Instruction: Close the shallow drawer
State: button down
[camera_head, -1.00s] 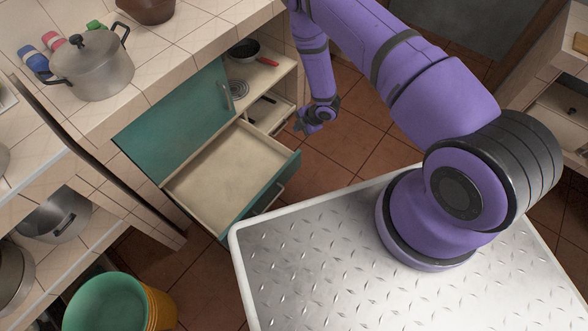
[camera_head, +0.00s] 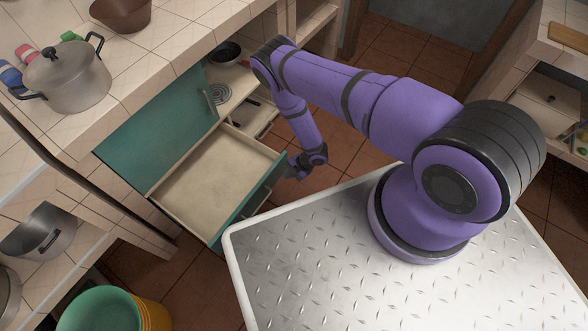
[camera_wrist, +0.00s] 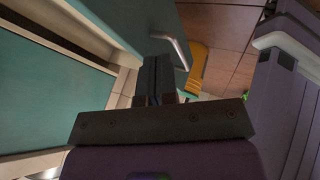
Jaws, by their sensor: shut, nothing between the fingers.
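The shallow drawer (camera_head: 210,185) is pulled well out of the cabinet, and its pale inside is empty. Its teal front (camera_head: 258,195) faces the robot's metal top. My gripper (camera_head: 296,170) is low, just beyond the right end of that front in the head view; I cannot tell whether they touch. In the wrist view my gripper (camera_wrist: 165,68) has its dark fingers shut together with nothing between them. A teal panel (camera_wrist: 135,22) with a pale bar handle (camera_wrist: 173,48) lies just past the fingertips there.
A teal cabinet door (camera_head: 160,115) with an upright handle stands behind the drawer. To its right, an open shelf holds a pan (camera_head: 226,52). A pot (camera_head: 67,78) stands on the counter. Nested buckets (camera_head: 105,310) stand at lower left. Tiled floor (camera_head: 345,150) lies free right of my gripper.

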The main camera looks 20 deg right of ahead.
aim_at(270, 177)
jog(key=w+a+f, duration=0.2)
jog(key=a, duration=0.1)
jog(key=w+a, duration=0.1)
jog(key=w, duration=0.1)
jog(key=shift+a+f, duration=0.15)
jog(key=shift+f, duration=0.25)
jog(key=shift+a, duration=0.1)
